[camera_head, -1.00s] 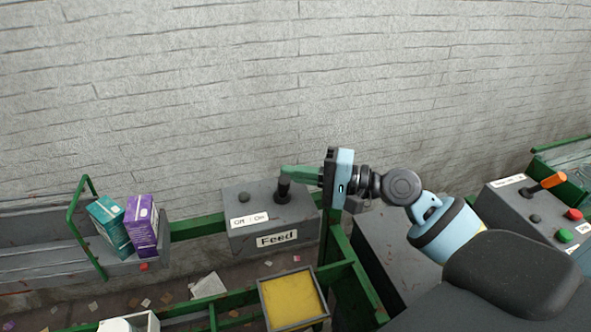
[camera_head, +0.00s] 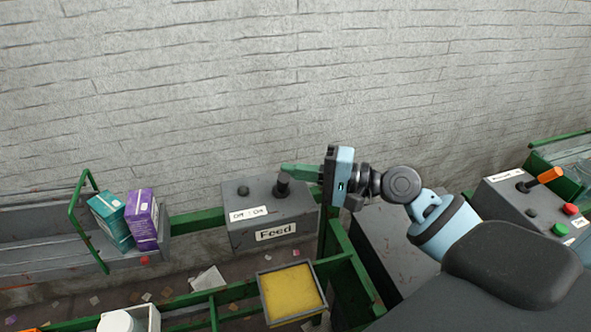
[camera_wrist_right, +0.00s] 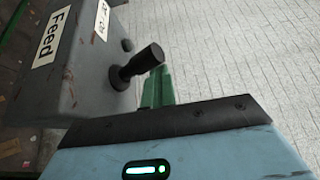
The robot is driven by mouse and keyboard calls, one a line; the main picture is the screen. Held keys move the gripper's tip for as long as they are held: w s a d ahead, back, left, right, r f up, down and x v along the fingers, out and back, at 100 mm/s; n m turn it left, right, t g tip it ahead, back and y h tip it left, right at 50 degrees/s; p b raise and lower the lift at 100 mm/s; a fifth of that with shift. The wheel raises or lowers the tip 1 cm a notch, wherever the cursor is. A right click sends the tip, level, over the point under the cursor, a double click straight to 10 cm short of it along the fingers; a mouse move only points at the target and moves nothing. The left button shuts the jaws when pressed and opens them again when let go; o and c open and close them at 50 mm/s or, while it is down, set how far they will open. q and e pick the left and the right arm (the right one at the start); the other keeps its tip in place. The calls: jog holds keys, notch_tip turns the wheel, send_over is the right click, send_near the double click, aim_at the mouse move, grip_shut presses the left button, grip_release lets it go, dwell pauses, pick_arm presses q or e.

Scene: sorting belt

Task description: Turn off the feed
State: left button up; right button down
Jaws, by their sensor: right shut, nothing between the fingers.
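The grey feed box (camera_head: 245,232), labelled "Feed" and "Off : On", stands against the wall behind the green frame. Its black knob lever (camera_head: 282,186) stands up on the right part of its top, under the "On" side. The lever also shows in the right wrist view (camera_wrist_right: 140,65). My right gripper (camera_head: 287,169) is shut and empty, with its green fingers pointing left at the lever's top. In the wrist view the fingers are close beside the lever; I cannot tell whether they touch it. My left gripper is not in view.
A teal carton (camera_head: 112,222) and a purple carton (camera_head: 142,217) stand on the belt at left. A yellow tray (camera_head: 291,292) sits in front of the box. Another control box (camera_head: 520,207) with an orange-handled lever and red and green buttons stands at right.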

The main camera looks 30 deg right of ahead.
jog(key=shift+s+d+f, duration=0.1)
jog(key=shift+s+f, duration=0.15)
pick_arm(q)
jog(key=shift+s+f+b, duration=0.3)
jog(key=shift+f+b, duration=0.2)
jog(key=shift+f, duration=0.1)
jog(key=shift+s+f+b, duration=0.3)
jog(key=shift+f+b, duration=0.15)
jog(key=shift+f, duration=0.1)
pick_arm(e)
jog(key=v, duration=0.7)
jog(key=shift+r, duration=0.25)
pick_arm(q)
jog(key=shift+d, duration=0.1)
pick_arm(e)
jog(key=shift+d, duration=0.15)
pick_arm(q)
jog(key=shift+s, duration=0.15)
pick_arm(e)
jog(key=shift+s, duration=0.1)
